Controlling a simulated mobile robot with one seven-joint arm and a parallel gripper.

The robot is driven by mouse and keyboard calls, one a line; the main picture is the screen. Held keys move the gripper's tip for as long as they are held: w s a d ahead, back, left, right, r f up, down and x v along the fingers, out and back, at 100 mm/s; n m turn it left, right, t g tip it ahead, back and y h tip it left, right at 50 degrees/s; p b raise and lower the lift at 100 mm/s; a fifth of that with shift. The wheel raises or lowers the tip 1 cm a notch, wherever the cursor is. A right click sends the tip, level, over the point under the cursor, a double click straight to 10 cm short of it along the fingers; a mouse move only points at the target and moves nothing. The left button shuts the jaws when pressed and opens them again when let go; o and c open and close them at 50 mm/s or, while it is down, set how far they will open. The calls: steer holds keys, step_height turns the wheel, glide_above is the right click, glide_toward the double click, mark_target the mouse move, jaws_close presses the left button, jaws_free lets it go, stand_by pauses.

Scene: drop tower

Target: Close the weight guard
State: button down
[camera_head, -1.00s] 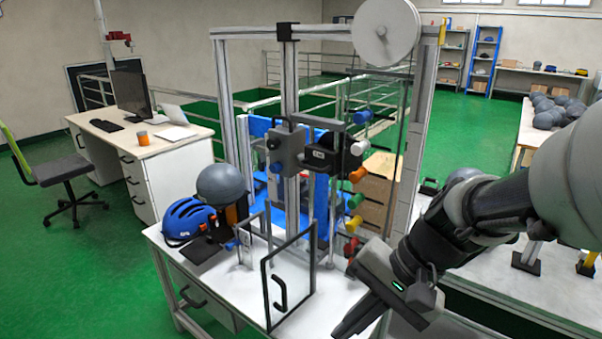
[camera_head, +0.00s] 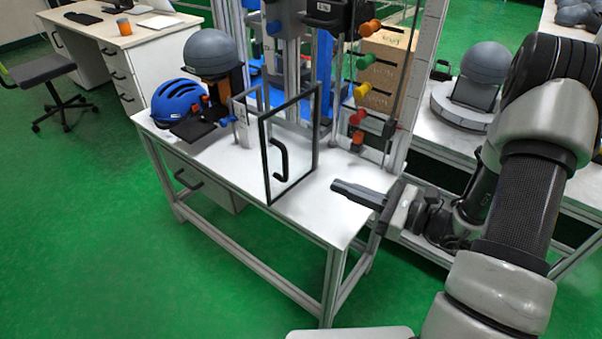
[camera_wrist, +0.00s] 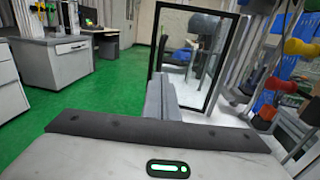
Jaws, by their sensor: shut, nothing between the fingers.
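A clear guard panel (camera_head: 292,172) with a black frame and a black bar handle (camera_head: 279,158) stands upright at the front of the white table, swung out from the tower's base. In the wrist view the framed panel (camera_wrist: 207,86) stands just beyond my fingers. A second, smaller clear panel (camera_head: 244,108) stands behind it to the left. My gripper (camera_head: 338,187) is shut and empty, low over the table to the right of the panel, pointing left towards it. In the head view a gap shows between fingertips and panel. In the wrist view the fingers (camera_wrist: 158,90) overlap the panel's lower left edge.
The tower's posts and colored knobs (camera_head: 360,90) rise behind the panel. A blue helmet (camera_head: 178,102) and a grey dome (camera_head: 210,52) are on the table's left. The white table top (camera_head: 328,212) is bare near my gripper. Green floor lies in front.

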steer(key=b+x, duration=0.1)
steer(key=x, duration=1)
steer(key=shift+w+a+b, duration=0.2)
steer(key=shift+a+b, duration=0.05)
steer(key=shift+b, duration=0.05)
steer(key=shift+a, duration=0.1)
